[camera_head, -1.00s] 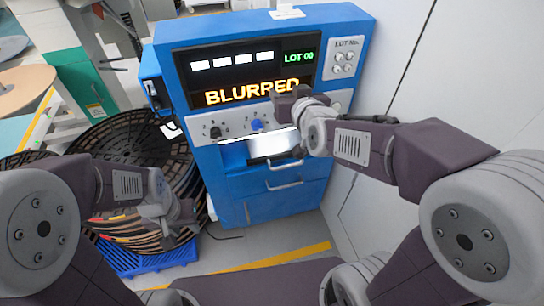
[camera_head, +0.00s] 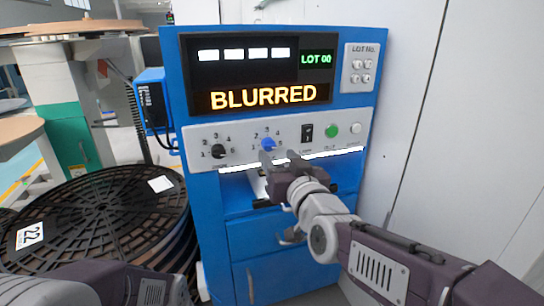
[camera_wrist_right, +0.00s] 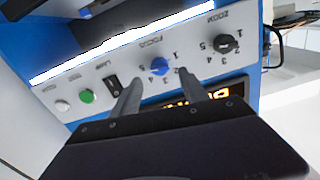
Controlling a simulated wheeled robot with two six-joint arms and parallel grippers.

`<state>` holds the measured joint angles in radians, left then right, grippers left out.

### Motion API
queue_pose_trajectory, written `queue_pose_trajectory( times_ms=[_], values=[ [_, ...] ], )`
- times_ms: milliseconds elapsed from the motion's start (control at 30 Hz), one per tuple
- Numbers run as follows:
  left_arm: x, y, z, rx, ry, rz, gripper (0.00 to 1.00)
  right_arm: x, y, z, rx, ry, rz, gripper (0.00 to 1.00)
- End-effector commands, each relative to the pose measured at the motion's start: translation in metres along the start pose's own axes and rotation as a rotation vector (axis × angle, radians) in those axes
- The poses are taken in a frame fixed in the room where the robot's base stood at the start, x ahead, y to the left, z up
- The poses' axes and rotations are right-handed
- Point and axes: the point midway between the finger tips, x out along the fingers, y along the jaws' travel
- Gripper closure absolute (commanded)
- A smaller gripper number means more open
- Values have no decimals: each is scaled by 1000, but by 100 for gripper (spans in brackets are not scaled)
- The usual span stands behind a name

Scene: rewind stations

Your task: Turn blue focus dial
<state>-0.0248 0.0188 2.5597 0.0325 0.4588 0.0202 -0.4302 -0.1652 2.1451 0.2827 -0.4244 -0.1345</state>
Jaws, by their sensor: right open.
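The blue focus dial (camera_head: 268,144) sits on the grey control panel of the blue machine, with numbers around it. It also shows in the right wrist view (camera_wrist_right: 160,66), upside down. My right gripper (camera_head: 279,163) is open, its fingertips just below and in front of the dial in the head view. In the wrist view the dial appears between the two fingertips (camera_wrist_right: 160,80). I see no grip on it, and cannot tell the exact gap. The display (camera_head: 263,96) above reads BLURRED. My left arm enters at the bottom left, its gripper out of the frame.
A black zoom dial (camera_head: 218,151) is left of the blue one. A black rocker switch (camera_head: 307,132), a green button (camera_head: 331,130) and a white button (camera_head: 356,128) are to the right. A bright lit strip runs below the panel. Black reels (camera_head: 100,215) stand at left.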

Motion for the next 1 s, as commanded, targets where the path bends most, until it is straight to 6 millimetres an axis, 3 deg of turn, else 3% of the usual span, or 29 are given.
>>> queue_pose_trajectory(
  times_ms=[100, 233, 600, 800, 1000],
  values=[
    [13, 0, 2, 0, 0, 0, 64, 26, 1, 5, 1, -1, 0, 48],
    [18, 0, 2, 0, 0, 0, 64, 46, 1, 3, 1, 0, 0, 48],
    [19, 0, 2, 0, 0, 0, 64, 56, 0, 0, 1, 0, 0, 48],
    [19, 0, 2, 0, 0, 0, 64, 56, 0, 1, 1, 0, 0, 100],
    [17, 0, 2, 0, 0, 0, 64, 56, 0, 0, -9, 0, 0, 100]
  ],
)
